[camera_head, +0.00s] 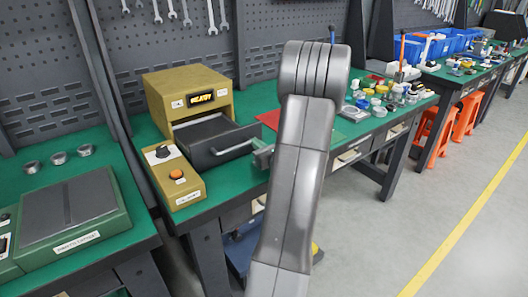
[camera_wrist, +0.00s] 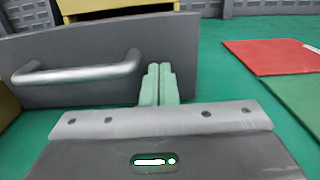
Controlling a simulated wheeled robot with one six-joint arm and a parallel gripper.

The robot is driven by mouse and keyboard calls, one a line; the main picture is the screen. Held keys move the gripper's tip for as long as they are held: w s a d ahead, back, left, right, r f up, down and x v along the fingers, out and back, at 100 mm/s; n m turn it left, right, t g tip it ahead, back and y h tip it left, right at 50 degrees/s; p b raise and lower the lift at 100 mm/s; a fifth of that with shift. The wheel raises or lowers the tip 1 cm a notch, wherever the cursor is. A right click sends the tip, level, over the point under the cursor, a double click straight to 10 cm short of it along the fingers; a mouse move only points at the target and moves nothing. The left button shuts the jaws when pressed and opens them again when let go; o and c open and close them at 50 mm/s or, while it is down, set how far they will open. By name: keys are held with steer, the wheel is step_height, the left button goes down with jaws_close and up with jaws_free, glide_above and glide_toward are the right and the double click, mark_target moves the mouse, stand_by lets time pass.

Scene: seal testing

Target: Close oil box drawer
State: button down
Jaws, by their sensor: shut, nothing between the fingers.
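The oil box (camera_head: 188,88) is a mustard-yellow cabinet with a small display, standing on the green bench. Its dark grey drawer (camera_head: 214,138) is pulled out toward the bench front. In the wrist view the drawer front (camera_wrist: 115,80) stands upright with a silver bar handle (camera_wrist: 78,72) on its left part. My gripper (camera_wrist: 158,84) is shut and empty, its pale green fingertips at the drawer front, right of the handle. I cannot tell whether they touch it. In the head view my gripper (camera_head: 262,157) shows beside the drawer's right end, partly hidden by my arm.
A yellow control box (camera_head: 178,178) with an orange button sits left of the drawer. Red (camera_wrist: 270,56) and green (camera_wrist: 297,98) flat sheets lie to the right. A green-framed device (camera_head: 68,206) is on the left bench. Small coloured parts (camera_head: 385,95) crowd the bench farther right.

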mark_target(230, 128)
steer(key=b+x, duration=0.2)
steer(key=x, duration=1.6)
steer(key=shift+s+f, duration=0.1)
steer(key=shift+r, duration=0.25)
steer(key=shift+r, duration=0.1)
